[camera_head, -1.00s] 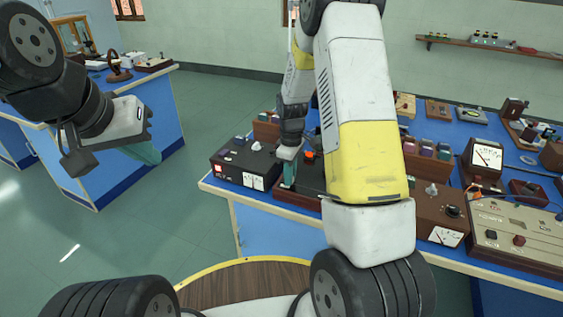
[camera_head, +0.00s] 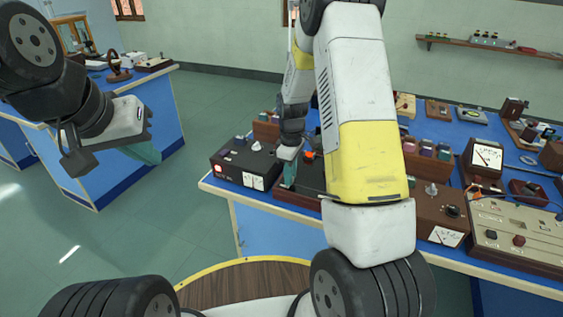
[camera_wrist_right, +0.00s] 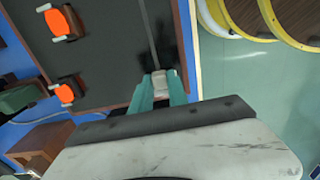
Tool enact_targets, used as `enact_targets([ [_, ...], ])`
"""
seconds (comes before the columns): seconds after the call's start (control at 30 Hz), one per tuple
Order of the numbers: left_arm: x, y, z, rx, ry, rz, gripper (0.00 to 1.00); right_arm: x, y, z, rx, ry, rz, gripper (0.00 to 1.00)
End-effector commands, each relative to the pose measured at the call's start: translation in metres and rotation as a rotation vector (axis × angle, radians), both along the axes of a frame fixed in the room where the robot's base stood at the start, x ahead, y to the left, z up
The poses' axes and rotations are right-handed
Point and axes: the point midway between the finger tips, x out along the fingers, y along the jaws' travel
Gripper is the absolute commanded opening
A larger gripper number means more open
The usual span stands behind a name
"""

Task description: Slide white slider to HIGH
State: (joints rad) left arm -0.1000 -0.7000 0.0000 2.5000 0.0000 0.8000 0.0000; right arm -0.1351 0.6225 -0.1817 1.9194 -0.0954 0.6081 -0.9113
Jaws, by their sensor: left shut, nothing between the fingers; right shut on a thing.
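The white slider (camera_wrist_right: 160,82) shows in the right wrist view, near one end of a straight slot in a dark panel (camera_wrist_right: 108,50) with a wooden frame. My right gripper (camera_wrist_right: 161,90) is shut on the slider, with a green finger on each side of it. In the head view, my right gripper (camera_head: 289,174) is down at the panel, at the near edge of the bench, and the slider is hidden there. No HIGH marking is readable. My left gripper (camera_head: 146,152) is shut and empty, in the air at the left, away from the bench.
Two orange-topped parts (camera_wrist_right: 61,22) stand on the panel beside the slot. In the head view, a black meter box (camera_head: 246,162) is left of my right gripper and a brown meter box (camera_head: 440,212) is to the right. Blue benchtop (camera_head: 468,128) shows between instruments behind.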

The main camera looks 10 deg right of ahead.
Motion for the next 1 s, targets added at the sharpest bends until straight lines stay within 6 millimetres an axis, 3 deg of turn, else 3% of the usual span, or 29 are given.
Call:
enact_targets([
  [0.43, 0.0, 0.0, 0.0, 0.0, 0.0, 0.0, 0.0, -0.002, -0.006, 0.001, 0.0, -0.002, -0.003, 0.0],
  [0.8, 0.0, 0.0, 0.0, 0.0, 0.0, 0.0, 0.0, -0.054, -0.083, 0.001, 0.0, -0.002, -0.008, 0.0],
  [1.0, 0.0, 0.0, 0.0, 0.0, 0.0, 0.0, 0.0, -0.068, -0.102, 0.001, 0.0, -0.004, -0.002, 0.0],
])
